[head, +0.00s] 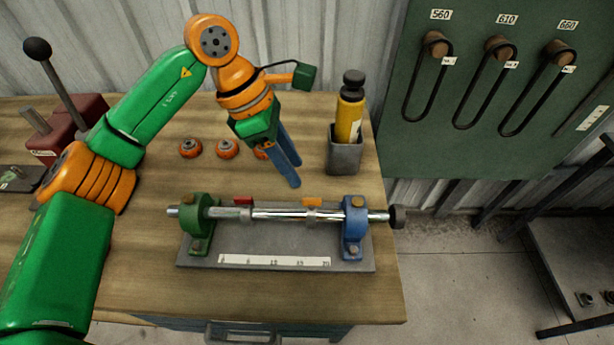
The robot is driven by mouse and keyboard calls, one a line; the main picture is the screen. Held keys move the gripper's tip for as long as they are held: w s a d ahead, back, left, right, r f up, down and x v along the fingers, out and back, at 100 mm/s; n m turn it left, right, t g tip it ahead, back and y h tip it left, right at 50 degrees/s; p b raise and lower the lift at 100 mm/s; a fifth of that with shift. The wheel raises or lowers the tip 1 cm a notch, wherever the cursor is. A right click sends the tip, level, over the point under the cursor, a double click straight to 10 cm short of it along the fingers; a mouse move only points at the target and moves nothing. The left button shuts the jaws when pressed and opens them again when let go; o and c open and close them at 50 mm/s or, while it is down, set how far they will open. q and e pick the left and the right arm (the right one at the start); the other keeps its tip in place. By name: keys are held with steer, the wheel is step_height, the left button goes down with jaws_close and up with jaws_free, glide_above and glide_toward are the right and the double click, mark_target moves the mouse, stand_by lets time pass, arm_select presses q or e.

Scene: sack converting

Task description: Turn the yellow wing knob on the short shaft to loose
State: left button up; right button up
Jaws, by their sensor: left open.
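A short shaft (275,214) lies level across a green bearing block (200,228) and a blue bearing block (353,228) on a grey plate. A yellow-orange wing knob (312,202) sits on top of a collar on the shaft, nearer the blue block. A red wing knob (243,200) sits on another collar nearer the green block. My left gripper (295,174) is open and empty, its blue fingers pointing down above the table behind the shaft, apart from the yellow knob. Whether the knob is tight or loose cannot be told. My right gripper is out of view.
A scale strip (274,261) lies along the plate's front. Orange rings (227,149) lie behind; one is partly hidden by my gripper. A yellow bottle (349,115) stands in a grey holder (344,153) at the back right. A green board (480,120) holds hanging belts.

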mark_target(310, 199)
arm_select(q)
steer(key=s+d+f, duration=0.1)
steer(key=s+d+f+p, duration=0.1)
steer(key=s+f, duration=0.1)
steer(key=shift+s, duration=0.3)
steer(key=shift+w+d+f+p, duration=0.15)
steer(key=shift+w+f, duration=0.05)
steer(key=shift+f, duration=0.2)
steer(key=shift+w+d+f+p, duration=0.1)
steer(key=shift+w+f+p, duration=0.1)
steer(key=shift+f, duration=0.2)
steer(key=shift+w+f, duration=0.2)
steer(key=shift+w, duration=0.1)
steer(key=shift+s+r, duration=0.15)
steer(key=shift+s, duration=0.05)
jaws_close()
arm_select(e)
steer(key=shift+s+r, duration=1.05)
